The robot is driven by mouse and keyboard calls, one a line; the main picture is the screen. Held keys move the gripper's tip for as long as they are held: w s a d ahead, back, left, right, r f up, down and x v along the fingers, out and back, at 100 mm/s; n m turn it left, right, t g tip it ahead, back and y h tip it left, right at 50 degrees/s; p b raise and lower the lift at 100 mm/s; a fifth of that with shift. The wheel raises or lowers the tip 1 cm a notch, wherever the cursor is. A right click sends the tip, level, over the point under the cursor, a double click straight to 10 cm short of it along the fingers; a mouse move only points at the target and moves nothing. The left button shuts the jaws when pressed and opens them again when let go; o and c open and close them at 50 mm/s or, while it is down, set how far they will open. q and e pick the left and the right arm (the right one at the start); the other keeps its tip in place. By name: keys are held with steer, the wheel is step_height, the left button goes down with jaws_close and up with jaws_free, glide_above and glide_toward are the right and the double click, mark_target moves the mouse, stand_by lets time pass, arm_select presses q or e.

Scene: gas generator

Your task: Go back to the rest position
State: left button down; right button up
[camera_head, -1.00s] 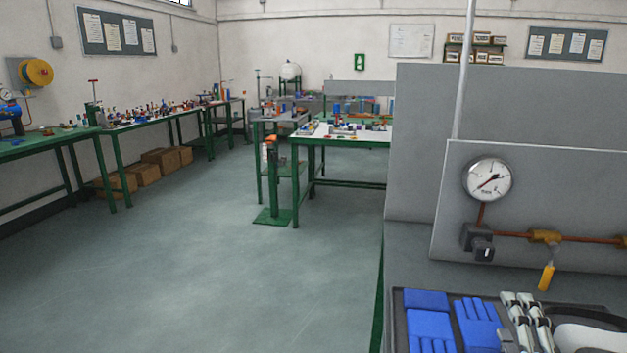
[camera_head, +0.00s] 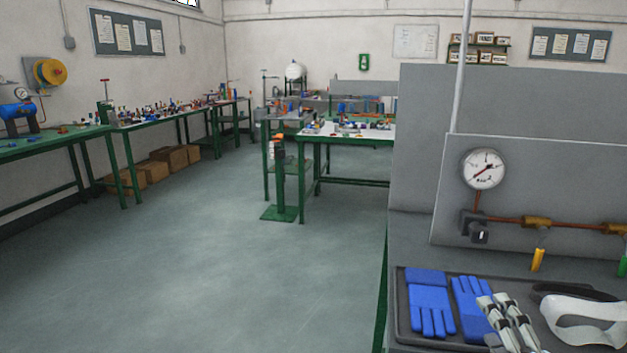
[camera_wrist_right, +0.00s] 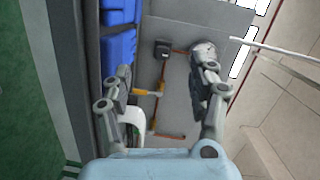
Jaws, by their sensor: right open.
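My right gripper (camera_head: 508,318) shows at the lower right of the head view, in front of the tray with blue gloves. In the right wrist view my right gripper (camera_wrist_right: 166,90) has its two fingers spread apart with nothing between them. Behind it are the grey panel and the copper pipe. My left gripper is in neither view.
A gauge (camera_head: 483,169), a copper pipe (camera_head: 510,221) and a yellow handle (camera_head: 538,260) are at the grey panel (camera_head: 570,170). Green workbenches (camera_head: 345,141) stand further off. The floor (camera_head: 220,260) at left is clear.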

steer(key=s+a+f+n+g+y, duration=0.1)
steer(key=s+a+n+g+y, duration=0.3)
steer(key=s+a+n+g, duration=0.45)
steer(key=s+d+r+n+g+h, duration=0.1)
steer(key=s+d+n+g+h, duration=0.2)
steer(key=s, duration=0.5)
steer(key=s+d+n+g+h, duration=0.1)
steer(key=s+d+n+g, duration=0.1)
steer(key=s+d+n, duration=0.4)
step_height(320, 180, down, 28)
steer(key=s+g+b, duration=0.1)
steer(key=s+b, duration=0.1)
steer(key=b, duration=0.2)
steer(key=s+d+f+g+b, duration=0.1)
steer(key=s+d+f+b, duration=0.1)
steer(key=s+f, duration=1.7)
step_height(320, 180, down, 3)
steer(key=shift+r+m+b, duration=0.15)
steer(key=shift+m+b, duration=0.2)
steer(key=shift+b, duration=0.55)
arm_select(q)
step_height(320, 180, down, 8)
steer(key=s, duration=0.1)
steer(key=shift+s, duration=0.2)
arm_select(e)
steer(key=shift+s+g, duration=0.25)
steer(key=shift+s, duration=0.05)
steer(key=shift+c, duration=0.2)
